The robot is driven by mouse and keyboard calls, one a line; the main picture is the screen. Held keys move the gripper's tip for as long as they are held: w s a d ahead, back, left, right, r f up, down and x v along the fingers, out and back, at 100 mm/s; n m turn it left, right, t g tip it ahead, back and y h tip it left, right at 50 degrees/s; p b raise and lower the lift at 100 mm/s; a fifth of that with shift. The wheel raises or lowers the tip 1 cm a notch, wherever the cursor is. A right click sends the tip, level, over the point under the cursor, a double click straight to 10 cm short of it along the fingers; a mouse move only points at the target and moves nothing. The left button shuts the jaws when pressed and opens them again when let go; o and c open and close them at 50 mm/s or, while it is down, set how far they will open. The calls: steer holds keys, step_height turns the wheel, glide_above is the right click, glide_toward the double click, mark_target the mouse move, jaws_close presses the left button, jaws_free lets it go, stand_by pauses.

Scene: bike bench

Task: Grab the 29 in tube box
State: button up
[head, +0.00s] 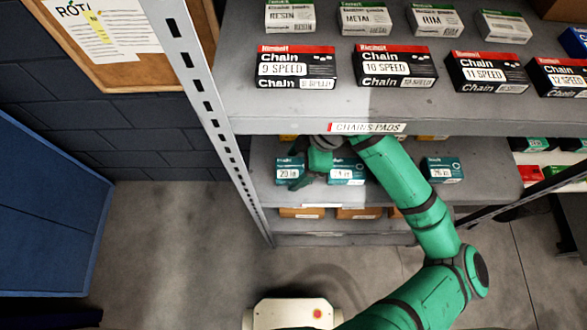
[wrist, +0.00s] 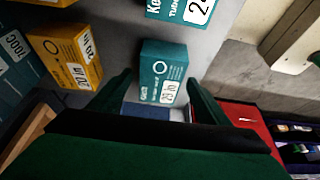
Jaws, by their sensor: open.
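The teal tube box (head: 288,169) at the left end of the lower shelf has a white label that seems to read 29 in, though the print is small. In the wrist view the teal box (wrist: 160,72) stands ahead, between the tips of my open gripper (wrist: 160,88). The fingers are on either side of it, and I cannot tell if they touch it. In the head view my gripper (head: 311,168) is at this box and partly covers it. Another teal box (head: 347,172) is just to its right.
A third teal box (head: 442,170) is farther right. Chain boxes (head: 296,67) stand on the shelf above, whose front edge (head: 270,126) hangs over my arm. A shelf post (head: 195,85) rises at the left. Yellow boxes (wrist: 72,58) show in the wrist view.

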steer(key=shift+a+f, duration=0.25)
steer(key=shift+f, duration=0.4)
steer(key=shift+f, duration=0.1)
steer(key=c, duration=1.2)
